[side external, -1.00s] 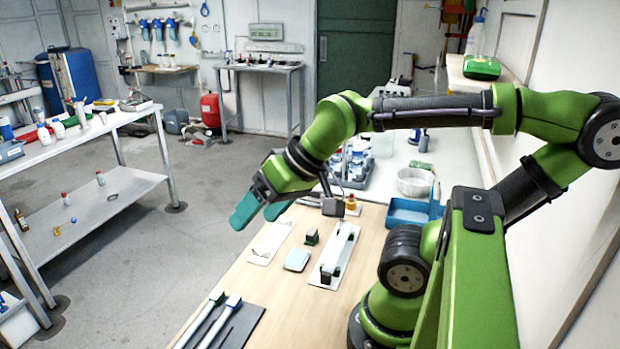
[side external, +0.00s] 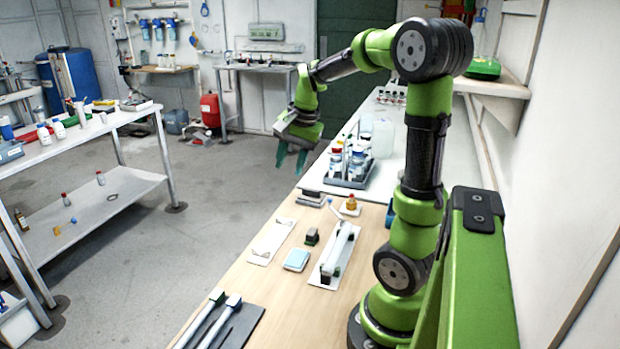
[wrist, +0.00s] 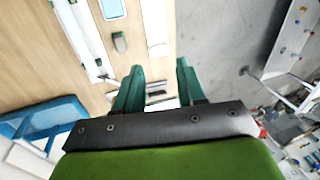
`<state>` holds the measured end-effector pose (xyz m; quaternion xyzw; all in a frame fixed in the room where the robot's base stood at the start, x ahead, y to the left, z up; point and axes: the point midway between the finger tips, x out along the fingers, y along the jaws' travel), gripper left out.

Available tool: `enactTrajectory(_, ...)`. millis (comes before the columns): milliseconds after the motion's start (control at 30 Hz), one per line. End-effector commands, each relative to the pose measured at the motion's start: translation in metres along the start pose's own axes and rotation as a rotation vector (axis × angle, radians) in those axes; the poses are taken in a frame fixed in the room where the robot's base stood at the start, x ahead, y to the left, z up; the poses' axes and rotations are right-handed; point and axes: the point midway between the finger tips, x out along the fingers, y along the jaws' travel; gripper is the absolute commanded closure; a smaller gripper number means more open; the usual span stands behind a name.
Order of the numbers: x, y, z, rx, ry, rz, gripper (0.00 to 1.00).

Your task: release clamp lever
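A white plate on the bench carries a pale tube-like fixture (side external: 341,247) with dark clamp blocks (side external: 328,273). The same fixture shows at the upper left of the wrist view (wrist: 82,35). I cannot make out clearly which part is the clamp lever or how it is set. My gripper (side external: 292,166) has teal fingers pointing down, spread apart with nothing between them. It is in the air beyond the far left end of the bench items, clear of the fixture. In the wrist view the fingers (wrist: 158,80) are also apart and empty.
Beside the fixture are a dark block (side external: 311,236), a light-blue box (side external: 297,259) and a second white plate (side external: 270,242). A small amber bottle (side external: 351,202) and a rack of bottles (side external: 350,170) stand farther back. A blue tray (wrist: 50,118) shows in the wrist view.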

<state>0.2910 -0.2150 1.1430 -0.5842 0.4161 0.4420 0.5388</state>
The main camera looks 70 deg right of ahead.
Motion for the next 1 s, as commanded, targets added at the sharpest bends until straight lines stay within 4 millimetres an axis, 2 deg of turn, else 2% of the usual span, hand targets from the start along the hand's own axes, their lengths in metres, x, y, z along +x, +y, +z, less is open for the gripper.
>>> enactTrajectory(33, 0.006, 0.011, -0.035, 0.163, 0.01, 0.054, 0.6)
enactTrajectory(100, 0.01, 0.028, -0.076, 0.388, 0.029, 0.118, 0.6)
enactTrajectory(200, 0.011, 0.053, -0.123, 0.693, 0.069, 0.196, 0.6)
enactTrajectory(300, 0.005, 0.068, -0.153, 0.955, 0.118, 0.246, 0.6)
enactTrajectory(433, -0.01, 0.062, -0.159, 1.141, 0.145, 0.242, 0.6)
enactTrajectory(633, -0.004, 0.063, -0.153, 1.232, 0.138, 0.252, 0.6)
enactTrajectory(767, 0.013, 0.068, -0.152, 1.229, 0.136, 0.253, 0.6)
enactTrajectory(1000, 0.064, 0.082, -0.151, 1.228, 0.136, 0.254, 0.6)
